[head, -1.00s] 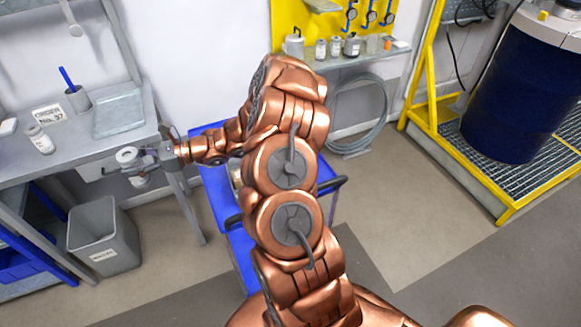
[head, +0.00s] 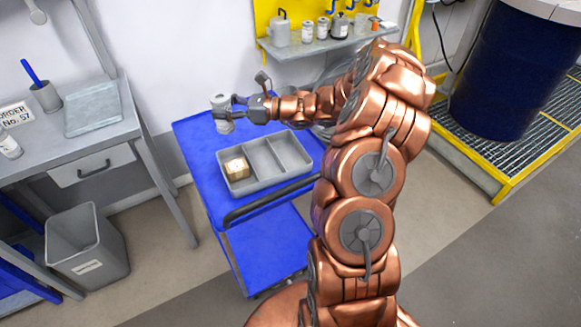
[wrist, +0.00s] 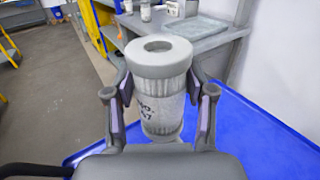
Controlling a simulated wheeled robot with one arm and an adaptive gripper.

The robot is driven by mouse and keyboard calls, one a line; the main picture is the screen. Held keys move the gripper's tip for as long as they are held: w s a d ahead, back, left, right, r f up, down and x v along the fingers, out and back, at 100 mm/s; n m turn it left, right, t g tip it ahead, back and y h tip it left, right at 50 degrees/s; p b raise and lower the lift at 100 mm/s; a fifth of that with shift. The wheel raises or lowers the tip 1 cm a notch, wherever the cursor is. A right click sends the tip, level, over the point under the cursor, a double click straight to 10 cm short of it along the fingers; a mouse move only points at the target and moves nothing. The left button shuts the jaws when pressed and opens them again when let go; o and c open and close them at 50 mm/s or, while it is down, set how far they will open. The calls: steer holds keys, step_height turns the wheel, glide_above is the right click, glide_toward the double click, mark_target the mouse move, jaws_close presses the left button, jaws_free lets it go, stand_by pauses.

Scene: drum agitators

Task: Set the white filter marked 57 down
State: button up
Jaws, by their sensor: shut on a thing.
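The white filter (head: 221,102) is a pale ribbed cylinder with a round hole in its top. In the wrist view the filter (wrist: 160,70) stands upright between both fingers, and its dark marking is partly readable, ending in what looks like a 7. My gripper (head: 224,115) is shut on it; in the wrist view the gripper (wrist: 163,97) clasps it from both sides. The filter is over the back left part of the blue cart top (head: 200,150). I cannot tell whether its base touches the cart.
A grey workbench (head: 95,140) with an order sign (head: 14,114) stands left. A bin (head: 85,250) is below. A shelf (head: 320,47) is behind.

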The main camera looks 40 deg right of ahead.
steer(key=s+d+f+b, duration=0.2)
steer(key=d+f+b, duration=0.2)
steer(key=d+b, duration=0.7)
steer(key=m+t+h+b, duration=0.1)
steer(key=b, duration=1.2)
glide_above(291, 157)
step_height(291, 157, down, 3)
steer(key=shift+w+a+f+b, duration=0.1)
steer(key=shift+f+b, duration=0.2)
steer(key=shift+f, duration=2.05)
steer(key=shift+a+f+b, duration=0.1)
steer(key=shift+f+b, duration=0.2)
steer(key=shift+f, duration=2.05)
steer(key=o, duration=1.2)
steer(key=shift+f, duration=0.1)
steer(key=shift+d, duration=0.2)
steer(key=p+v, duration=0.1)
steer(key=v, duration=1)
steer(key=shift+s+d, duration=0.15)
steer(key=shift+s, duration=0.15)
